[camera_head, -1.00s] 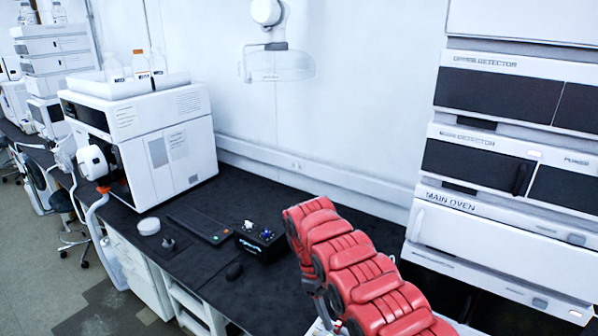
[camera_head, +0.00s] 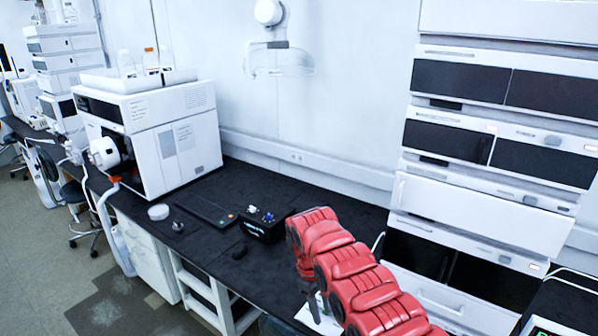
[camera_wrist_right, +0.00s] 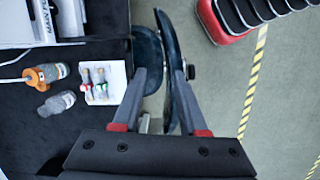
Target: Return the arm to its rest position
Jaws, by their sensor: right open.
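My right arm (camera_head: 352,278) is red and segmented and reaches in from the lower right in the head view, over the front of the black bench (camera_head: 275,185). My right gripper (camera_wrist_right: 160,74) is open in the wrist view. Its two grey fingers stand apart and I see nothing held. The space beneath it is by the bench edge, above a dark blue stool seat (camera_wrist_right: 148,58) and the floor. In the head view the fingertips are hard to make out. My left gripper is in neither view.
A stack of white instruments (camera_head: 470,205) stands right of the arm. A white instrument (camera_head: 175,150) and black box (camera_head: 262,226) are at left. A vial rack (camera_wrist_right: 116,86), an orange-capped bottle (camera_wrist_right: 45,74) and a clear bottle (camera_wrist_right: 56,103) lie beside the gripper. Floor is open at right.

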